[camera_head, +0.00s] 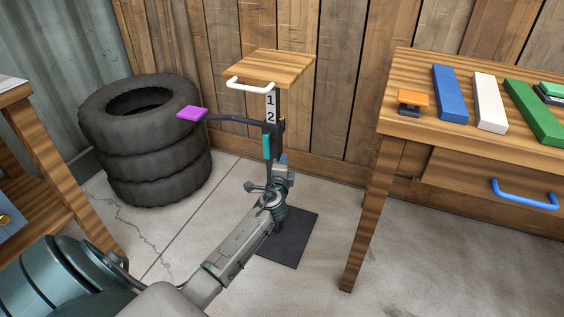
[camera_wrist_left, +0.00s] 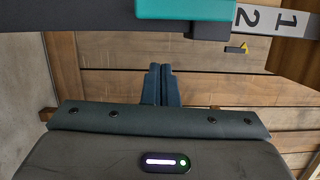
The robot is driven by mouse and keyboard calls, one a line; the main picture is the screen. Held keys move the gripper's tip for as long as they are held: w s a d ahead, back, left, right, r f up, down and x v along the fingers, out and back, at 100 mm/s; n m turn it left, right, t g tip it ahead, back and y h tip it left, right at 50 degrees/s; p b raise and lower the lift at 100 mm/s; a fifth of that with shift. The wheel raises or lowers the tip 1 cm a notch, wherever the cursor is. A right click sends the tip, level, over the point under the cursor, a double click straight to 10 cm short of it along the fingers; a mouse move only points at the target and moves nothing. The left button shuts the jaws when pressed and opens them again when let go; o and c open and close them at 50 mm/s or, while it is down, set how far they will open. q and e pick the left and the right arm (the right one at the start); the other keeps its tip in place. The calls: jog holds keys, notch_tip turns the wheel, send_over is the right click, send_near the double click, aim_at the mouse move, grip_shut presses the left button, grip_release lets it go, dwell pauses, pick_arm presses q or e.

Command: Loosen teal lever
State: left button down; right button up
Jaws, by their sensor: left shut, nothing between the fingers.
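The teal lever (camera_head: 267,146) hangs upright on the post of a stand, just below the scale plate marked 1 and 2 (camera_head: 270,106). In the left wrist view the teal lever (camera_wrist_left: 185,9) runs along the top edge, with the scale plate (camera_wrist_left: 275,20) to its right. My left gripper (camera_head: 282,163) is just right of and below the lever in the head view. Its fingers (camera_wrist_left: 161,86) are together and empty, apart from the lever in the wrist picture. My right gripper is in neither view.
The stand has a wooden top (camera_head: 272,67), a white handle (camera_head: 249,85), a purple-ended arm (camera_head: 192,113) and a dark base plate (camera_head: 290,243). Stacked tyres (camera_head: 150,150) stand left. A wooden table (camera_head: 408,75) with coloured blocks stands right. A plank wall is close behind.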

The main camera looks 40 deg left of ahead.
pick_arm(q)
jog(key=p+v, duration=0.1)
jog(key=v, duration=0.9)
dwell(0.3)
